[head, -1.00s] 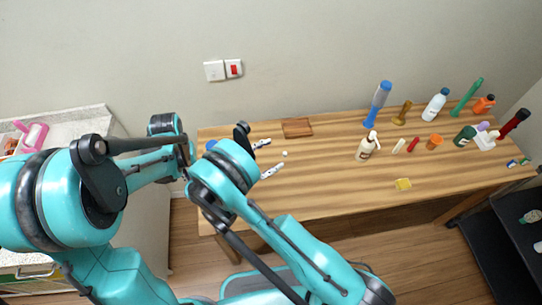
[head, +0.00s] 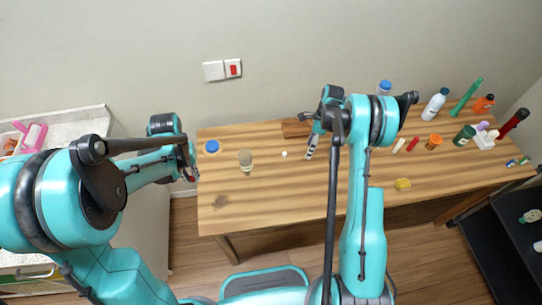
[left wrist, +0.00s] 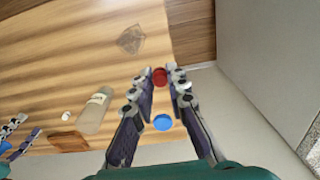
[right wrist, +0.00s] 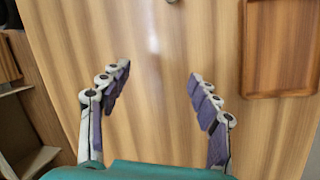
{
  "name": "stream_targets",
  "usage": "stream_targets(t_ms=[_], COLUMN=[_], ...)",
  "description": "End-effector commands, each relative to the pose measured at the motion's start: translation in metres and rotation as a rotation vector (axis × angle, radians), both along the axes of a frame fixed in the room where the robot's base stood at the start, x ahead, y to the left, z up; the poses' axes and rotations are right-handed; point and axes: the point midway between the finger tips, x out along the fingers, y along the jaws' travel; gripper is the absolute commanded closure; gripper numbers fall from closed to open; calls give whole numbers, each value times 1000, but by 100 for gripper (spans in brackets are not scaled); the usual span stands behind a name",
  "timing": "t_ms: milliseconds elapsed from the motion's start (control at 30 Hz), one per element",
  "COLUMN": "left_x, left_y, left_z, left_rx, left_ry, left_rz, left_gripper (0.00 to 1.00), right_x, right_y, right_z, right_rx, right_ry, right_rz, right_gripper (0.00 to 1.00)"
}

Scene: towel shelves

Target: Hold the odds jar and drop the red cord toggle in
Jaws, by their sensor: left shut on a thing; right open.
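The odds jar (head: 246,161), clear with a pale label, stands on the left part of the table. In the left wrist view the jar (left wrist: 95,111) is left of my left gripper, apart from it. My left gripper (head: 192,172) is at the table's left end. In the left wrist view its fingertips (left wrist: 160,79) are shut on the red cord toggle (left wrist: 159,76). My right gripper (head: 311,143) is over the table right of the jar, near the wooden tray. In the right wrist view it is open and empty (right wrist: 156,80) above bare wood.
A blue lid (head: 212,146) lies left of the jar and a small white piece (head: 284,154) right of it. The wooden tray (right wrist: 280,94) is at the back. Several bottles, including a white one (head: 434,106), crowd the right end. The front left tabletop is clear.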

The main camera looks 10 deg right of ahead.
Motion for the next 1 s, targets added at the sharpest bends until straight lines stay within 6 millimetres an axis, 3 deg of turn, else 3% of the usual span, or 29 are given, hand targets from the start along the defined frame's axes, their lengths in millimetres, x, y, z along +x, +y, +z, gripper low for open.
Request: stream_targets(t_ms=[200,433,733,1000], left_x=[0,0,0,0], left_y=[0,0,0,0], left_z=[0,0,0,0], left_rx=[0,0,0,0], left_ry=[0,0,0,0], left_rz=[0,0,0,0], left_gripper=[94,94,94,94], right_x=[38,61,42,-3], right_y=[-34,-66,31,126], right_z=[59,117,75,33], right_rx=[363,614,721,802], right_ry=[-164,-319,-360,-378], right_rz=[-188,-300,-87,134], right_gripper=[38,38,38,38])
